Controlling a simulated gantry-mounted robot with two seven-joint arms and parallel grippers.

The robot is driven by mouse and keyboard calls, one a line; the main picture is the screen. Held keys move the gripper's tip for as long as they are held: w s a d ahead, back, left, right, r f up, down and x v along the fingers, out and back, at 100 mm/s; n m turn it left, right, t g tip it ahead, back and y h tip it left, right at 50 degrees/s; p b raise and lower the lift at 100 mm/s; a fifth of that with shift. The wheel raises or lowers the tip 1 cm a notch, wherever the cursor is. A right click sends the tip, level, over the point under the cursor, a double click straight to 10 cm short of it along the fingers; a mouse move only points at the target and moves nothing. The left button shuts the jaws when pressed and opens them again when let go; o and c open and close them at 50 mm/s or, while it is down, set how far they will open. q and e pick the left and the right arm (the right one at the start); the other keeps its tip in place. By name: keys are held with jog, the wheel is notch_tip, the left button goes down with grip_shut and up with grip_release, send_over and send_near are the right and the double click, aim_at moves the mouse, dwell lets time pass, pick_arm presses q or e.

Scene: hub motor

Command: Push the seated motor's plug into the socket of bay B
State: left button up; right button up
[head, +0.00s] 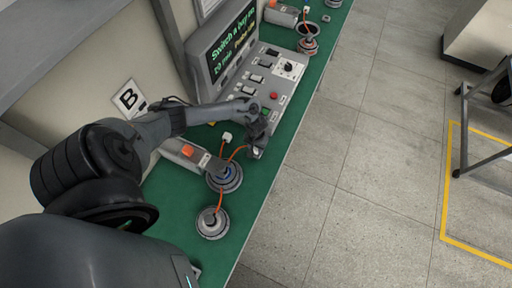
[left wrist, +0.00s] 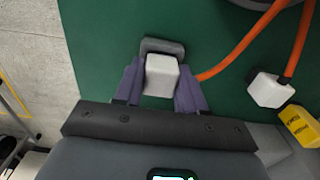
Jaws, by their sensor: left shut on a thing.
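My left gripper (head: 259,146) is shut on a white plug (left wrist: 162,75) above or at the green bench. An orange cable runs from this plug. A grey piece (left wrist: 163,46) sits right beyond the plug in the left wrist view; I cannot tell whether it is the socket or whether the plug is in it. A motor (head: 226,180) with a blue ring sits on the bench below the gripper, and another grey motor (head: 212,223) is nearer. A second white plug (head: 226,138) on an orange cable also shows in the left wrist view (left wrist: 268,90). My right gripper is out of view.
A grey box with an orange button (head: 187,151) is beside the motors. A control panel (head: 262,78) with switches and a screen stands beyond my gripper. Another motor (head: 307,43) is farther along the bench.

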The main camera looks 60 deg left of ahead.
pick_arm(q)
jog(key=o, duration=1.3)
notch_tip(320, 180, up, 11)
jog(key=p, duration=0.2)
jog(key=shift+p, duration=0.3)
jog(key=shift+f, duration=0.1)
